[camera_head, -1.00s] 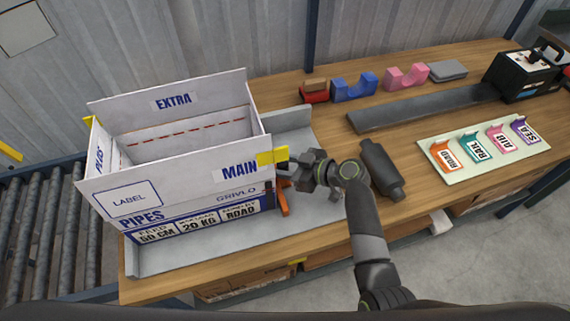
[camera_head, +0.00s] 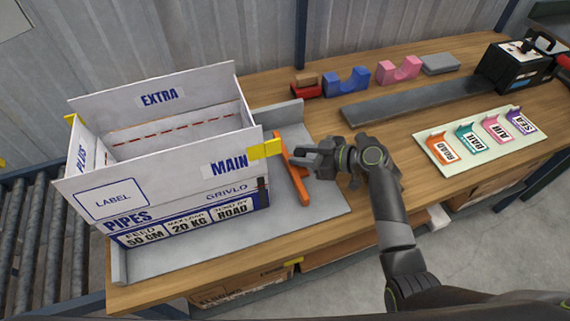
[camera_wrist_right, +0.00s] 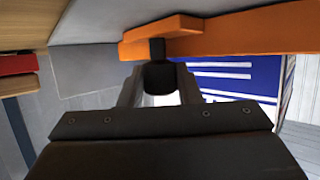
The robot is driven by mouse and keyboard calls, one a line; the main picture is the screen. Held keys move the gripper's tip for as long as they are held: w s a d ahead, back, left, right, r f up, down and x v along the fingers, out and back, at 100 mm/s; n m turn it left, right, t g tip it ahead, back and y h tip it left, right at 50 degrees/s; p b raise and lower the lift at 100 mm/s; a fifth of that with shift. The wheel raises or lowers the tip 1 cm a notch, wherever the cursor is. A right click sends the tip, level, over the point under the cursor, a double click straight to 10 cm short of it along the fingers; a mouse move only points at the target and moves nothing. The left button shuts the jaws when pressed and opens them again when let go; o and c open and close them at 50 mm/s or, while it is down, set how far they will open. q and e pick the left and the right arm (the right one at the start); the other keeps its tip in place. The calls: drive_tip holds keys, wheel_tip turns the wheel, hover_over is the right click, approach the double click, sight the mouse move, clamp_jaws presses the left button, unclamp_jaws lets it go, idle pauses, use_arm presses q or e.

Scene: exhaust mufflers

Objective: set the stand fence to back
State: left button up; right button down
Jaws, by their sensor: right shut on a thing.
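The stand fence is an orange bar (camera_head: 301,186) lying across the grey stand (camera_head: 325,200), just right of the carton (camera_head: 190,190) and apart from it. My right gripper (camera_head: 302,157) reaches in from the right and is shut on the fence's small dark knob. In the right wrist view the knob (camera_wrist_right: 157,76) sits between my fingers, with the orange fence (camera_wrist_right: 235,30) right behind it. The open carton, printed PIPES, stands upright on the stand. My left gripper is not in view.
Blue (camera_head: 345,82) and pink (camera_head: 399,70) cradles stand at the back. A card with coloured tags (camera_head: 480,140) lies at the right. Rollers (camera_head: 40,235) run at the left.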

drive_tip(key=shift+w+d, duration=0.25)
drive_tip(key=shift+d, duration=0.45)
drive_tip(key=c, duration=1.3)
unclamp_jaws()
drive_tip(key=shift+r, duration=0.1)
wheel_tip(320, 180, up, 10)
drive_tip(key=shift+f+b, duration=0.1)
drive_tip(key=shift+b, duration=0.5)
drive_tip(key=shift+o, duration=0.2)
